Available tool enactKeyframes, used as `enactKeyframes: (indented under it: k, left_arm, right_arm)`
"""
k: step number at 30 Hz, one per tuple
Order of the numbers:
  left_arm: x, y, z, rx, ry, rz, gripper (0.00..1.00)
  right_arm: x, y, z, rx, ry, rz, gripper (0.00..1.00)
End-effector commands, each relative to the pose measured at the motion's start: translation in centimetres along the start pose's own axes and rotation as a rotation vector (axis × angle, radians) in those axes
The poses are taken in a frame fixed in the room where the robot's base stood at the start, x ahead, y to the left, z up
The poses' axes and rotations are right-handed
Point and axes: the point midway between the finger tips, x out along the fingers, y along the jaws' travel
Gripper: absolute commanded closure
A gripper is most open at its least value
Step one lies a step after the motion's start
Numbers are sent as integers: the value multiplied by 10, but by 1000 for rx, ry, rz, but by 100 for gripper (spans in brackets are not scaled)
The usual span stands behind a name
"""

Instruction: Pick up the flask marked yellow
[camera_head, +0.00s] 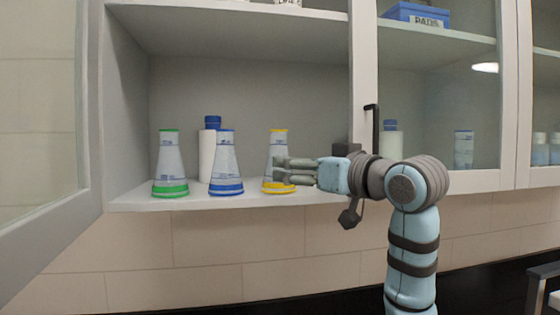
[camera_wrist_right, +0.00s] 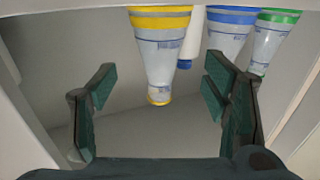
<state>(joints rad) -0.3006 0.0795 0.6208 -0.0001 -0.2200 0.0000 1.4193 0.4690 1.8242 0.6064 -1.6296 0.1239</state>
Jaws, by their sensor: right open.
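The flask marked yellow (camera_head: 277,148) is a clear conical flask with a yellow rim and a yellow base band. It stands upright on the cabinet's lower shelf, rightmost of three flasks. My right gripper (camera_head: 283,171) comes in from the right at mid-height, its fingers hiding part of the flask's right side. In the right wrist view, the picture is upside down and the yellow flask (camera_wrist_right: 163,60) appears between the two spread fingers and ahead of them, with nothing gripped. Whether a finger touches the glass cannot be told. My left gripper is not in view.
A flask marked blue (camera_head: 226,160) and one marked green (camera_head: 170,165) stand to the left. A white bottle with a blue cap (camera_head: 207,150) stands behind them. The open cabinet door (camera_head: 45,200) is at left, a closed glass door with a black handle (camera_head: 371,128) at right.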

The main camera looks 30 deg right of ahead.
Motion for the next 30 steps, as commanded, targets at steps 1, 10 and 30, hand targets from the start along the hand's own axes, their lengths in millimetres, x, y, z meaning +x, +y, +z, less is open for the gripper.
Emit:
enactKeyframes:
  k: [1,10,30]
  left_arm:
    - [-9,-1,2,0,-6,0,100]
    - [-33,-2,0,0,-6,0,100]
    - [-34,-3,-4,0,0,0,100]
  right_arm:
    - [10,-1,-4,2,-3,-3,31]
    - [58,2,-8,2,-3,-1,31]
    - [72,4,-3,-1,1,4,81]
